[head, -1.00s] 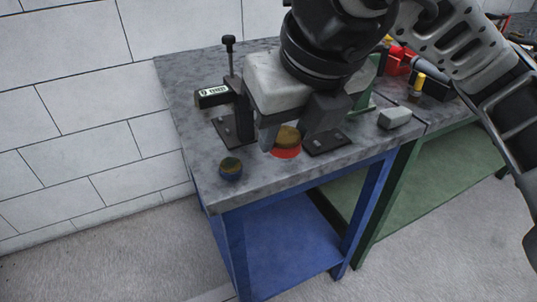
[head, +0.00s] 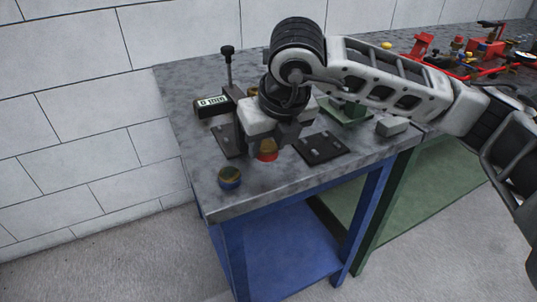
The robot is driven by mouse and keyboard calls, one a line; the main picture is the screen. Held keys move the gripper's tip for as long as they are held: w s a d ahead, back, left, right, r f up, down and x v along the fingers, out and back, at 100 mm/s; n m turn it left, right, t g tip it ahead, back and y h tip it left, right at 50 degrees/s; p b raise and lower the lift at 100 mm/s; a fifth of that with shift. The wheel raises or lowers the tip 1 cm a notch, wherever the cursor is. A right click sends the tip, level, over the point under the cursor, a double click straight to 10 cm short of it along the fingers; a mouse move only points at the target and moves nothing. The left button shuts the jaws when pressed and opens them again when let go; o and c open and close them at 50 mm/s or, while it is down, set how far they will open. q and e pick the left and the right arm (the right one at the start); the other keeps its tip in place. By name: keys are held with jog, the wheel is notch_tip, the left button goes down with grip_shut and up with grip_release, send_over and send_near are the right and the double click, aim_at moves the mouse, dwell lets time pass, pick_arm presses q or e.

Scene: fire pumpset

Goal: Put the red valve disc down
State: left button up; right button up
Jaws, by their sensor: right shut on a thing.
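The red valve disc (head: 267,157), red below with a brass-coloured top, is at my right gripper (head: 268,146) over the blue-legged end of the grey worktop. My right gripper points down and is shut on the disc, with one finger on each side of it. The disc's upper part is hidden by the gripper. I cannot tell whether its underside touches the worktop. My left gripper is not in view.
A dark plate (head: 320,147) lies to the right, and a small round blue-and-brass part (head: 229,177) nearer the front edge. A grey block (head: 392,126) lies further right. The worktop's front corner is clear.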

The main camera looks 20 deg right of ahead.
aim_at(271, 148)
jog(key=x, duration=0.3)
jog(key=shift+s+d+f, duration=0.2)
jog(key=shift+d+f, duration=0.05)
jog(key=shift+f, duration=0.35)
jog(key=shift+f, duration=0.15)
jog(key=o, duration=1.1)
